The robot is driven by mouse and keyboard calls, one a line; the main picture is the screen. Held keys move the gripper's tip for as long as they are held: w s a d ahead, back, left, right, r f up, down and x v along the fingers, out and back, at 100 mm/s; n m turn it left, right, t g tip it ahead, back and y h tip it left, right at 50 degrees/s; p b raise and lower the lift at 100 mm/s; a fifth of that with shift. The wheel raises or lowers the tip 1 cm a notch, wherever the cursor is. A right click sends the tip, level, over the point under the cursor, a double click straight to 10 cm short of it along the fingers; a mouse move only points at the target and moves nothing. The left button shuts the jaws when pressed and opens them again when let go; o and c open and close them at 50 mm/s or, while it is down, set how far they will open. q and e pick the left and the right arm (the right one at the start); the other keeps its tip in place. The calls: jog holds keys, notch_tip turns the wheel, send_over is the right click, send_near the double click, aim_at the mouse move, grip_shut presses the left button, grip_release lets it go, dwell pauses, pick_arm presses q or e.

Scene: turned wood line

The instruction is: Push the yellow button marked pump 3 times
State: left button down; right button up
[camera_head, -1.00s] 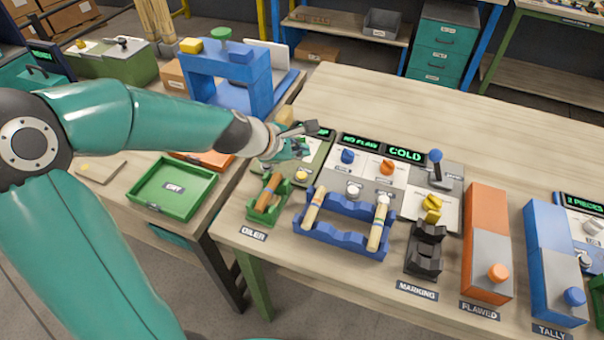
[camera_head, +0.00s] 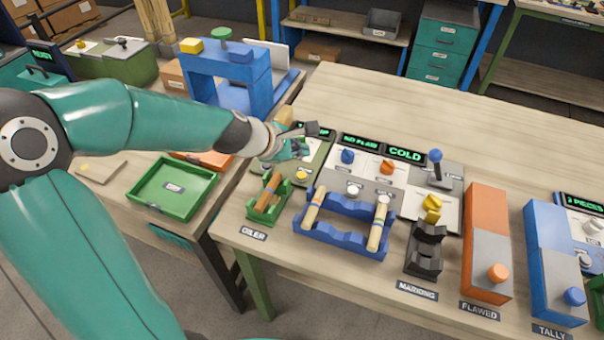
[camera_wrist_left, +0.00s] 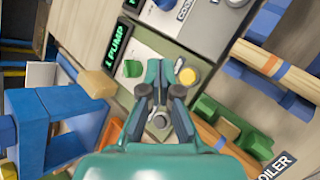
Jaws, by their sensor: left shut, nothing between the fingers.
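The yellow button (camera_head: 302,175) is a small round cap on the grey-green oiler panel (camera_head: 318,160). It also shows in the left wrist view (camera_wrist_left: 188,77), just right of my fingertips and apart from them in the picture. My left gripper (camera_head: 300,150) is shut and empty over the panel, on the far side of the button in the head view. It also shows in the wrist view (camera_wrist_left: 164,75). The green display (camera_wrist_left: 118,48) reads "1 PUMP" in the wrist view; my gripper partly hides it in the head view. My right gripper is out of view.
A green cradle with a wooden piece (camera_head: 268,196) stands in front of the panel, by the OILER label. A blue rack (camera_head: 345,238) with two turned pieces stands to its right. A green knob (camera_wrist_left: 133,68) is left of my fingers. A blue frame (camera_head: 228,75) stands behind my arm.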

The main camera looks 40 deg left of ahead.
pick_arm(q)
jog(key=m, duration=0.2)
jog(key=a+m, duration=0.1)
jog(key=m, duration=0.2)
jog(key=shift+a+f+y, duration=0.1)
jog(key=shift+f+y, duration=0.05)
jog(key=shift+y, duration=0.25)
jog(key=m, duration=0.5)
jog(key=shift+a+y, duration=0.3)
jog(key=shift+a, duration=0.1)
jog(key=r+m+p, duration=0.1)
jog(key=m+p, duration=0.1)
jog(key=m, duration=0.6)
jog(key=d+r+m+h+p, duration=0.1)
jog(key=m+p, duration=0.2)
jog(key=m, duration=0.6)
jog(key=d+r+m+p, duration=0.1)
jog(key=r+m+p, duration=0.1)
jog(key=m, duration=0.6)
jog(key=shift+m, duration=0.4)
jog(key=shift+f, duration=0.15)
